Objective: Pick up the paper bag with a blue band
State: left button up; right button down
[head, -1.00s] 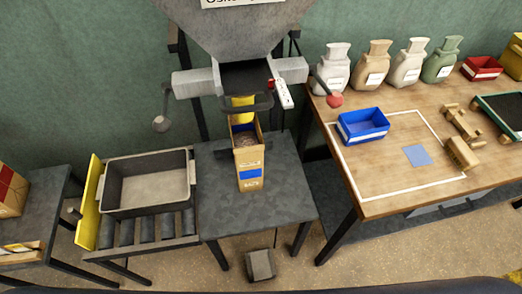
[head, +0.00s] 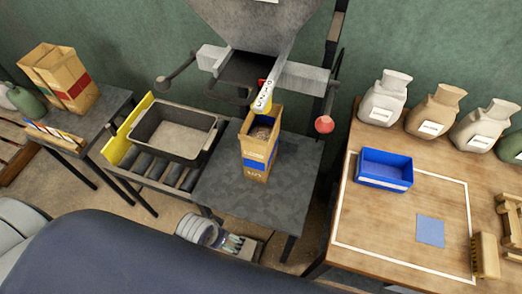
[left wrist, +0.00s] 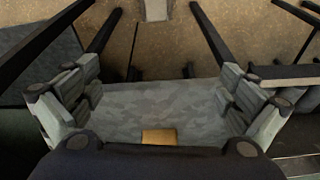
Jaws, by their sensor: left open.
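The paper bag with a blue band (head: 257,168) stands upright and open-topped on the grey table, under the hopper's spout. Grain-like filling shows inside it. My left gripper (head: 232,243) is low in front of the grey table in the head view, apart from the bag; its fingers are small there. In the left wrist view, my left gripper (left wrist: 160,95) has its fingers spread wide with nothing between them but the grey tabletop behind. A tan patch at the bottom of that view, probably the bag (left wrist: 158,136), is mostly hidden by the gripper body. My right gripper is out of view.
A grey hopper (head: 255,30) with side levers hangs over the bag. A grey tray (head: 174,132) sits on rollers left of it. More paper bags (head: 66,80) stand at far left. A wooden table with a blue bin (head: 384,170) and sacks is at right.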

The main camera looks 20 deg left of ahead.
pick_arm(q)
jog(key=w+r+t, duration=0.2)
jog(key=w+r, duration=0.1)
jog(key=r, duration=0.7)
notch_tip(320, 180, up, 11)
jog(key=n+t, duration=0.2)
jog(key=t, duration=0.5)
send_over(261, 145)
jog(key=s+a, duration=0.4)
jog(key=d+p+x, duration=0.1)
jog(key=x, duration=1)
jog(key=shift+w+d+r+p, duration=0.2)
jog(key=shift+w+d+p, duration=0.05)
jog(key=shift+w+p, duration=0.15)
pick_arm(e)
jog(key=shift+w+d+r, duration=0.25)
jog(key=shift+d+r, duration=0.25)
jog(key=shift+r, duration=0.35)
